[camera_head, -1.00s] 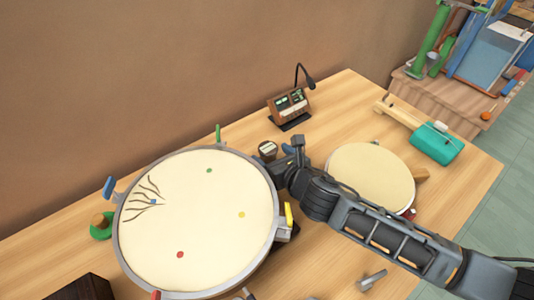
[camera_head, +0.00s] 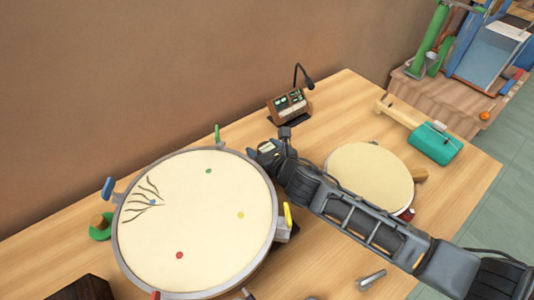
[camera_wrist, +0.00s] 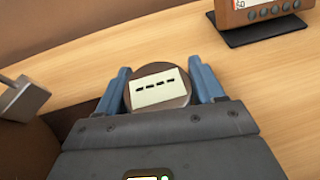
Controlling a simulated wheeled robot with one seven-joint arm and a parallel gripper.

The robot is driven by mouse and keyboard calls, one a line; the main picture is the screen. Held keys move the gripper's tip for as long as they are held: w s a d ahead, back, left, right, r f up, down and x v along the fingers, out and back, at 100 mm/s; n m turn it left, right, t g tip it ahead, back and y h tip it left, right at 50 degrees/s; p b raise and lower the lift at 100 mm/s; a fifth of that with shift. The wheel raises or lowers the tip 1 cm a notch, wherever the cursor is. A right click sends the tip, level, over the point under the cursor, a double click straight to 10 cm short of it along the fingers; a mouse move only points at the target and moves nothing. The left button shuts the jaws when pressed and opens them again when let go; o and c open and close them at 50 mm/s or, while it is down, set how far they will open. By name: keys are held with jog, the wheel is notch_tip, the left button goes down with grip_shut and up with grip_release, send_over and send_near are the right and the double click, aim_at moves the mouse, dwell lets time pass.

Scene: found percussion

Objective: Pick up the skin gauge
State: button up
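The skin gauge, which I take to be the small round brown piece (camera_wrist: 160,88) with a cream label and dark dashes, stands on the table. In the wrist view it sits between the two blue fingers of my gripper (camera_wrist: 160,82), one on each side. The fingers are spread wide and look open; any contact with its sides is hard to see. In the head view my gripper (camera_head: 264,148) is by the right rim of the large drum, and the gauge (camera_head: 267,146) is mostly hidden there.
The large drum (camera_head: 215,210) with coloured dots stands left of my gripper. A smaller drum (camera_head: 368,175) lies right, beyond my arm. A brown device with a microphone (camera_head: 290,104) stands behind. A teal block (camera_head: 436,146) is at the far right. Wood is bare between device and gauge.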

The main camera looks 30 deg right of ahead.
aim_at(265, 144)
jog(key=c, duration=0.9)
jog(key=shift+r, duration=0.15)
jog(key=r, duration=0.4)
jog(key=shift+s+d+r, duration=0.1)
jog(key=shift+s+d, duration=0.05)
jog(key=shift+d, duration=0.05)
jog(key=s+d+r, duration=0.5)
jog(key=s+r, duration=0.1)
jog(key=s, duration=0.4)
jog(key=shift+d+r+p, duration=0.2)
jog(key=shift+r+p, duration=0.1)
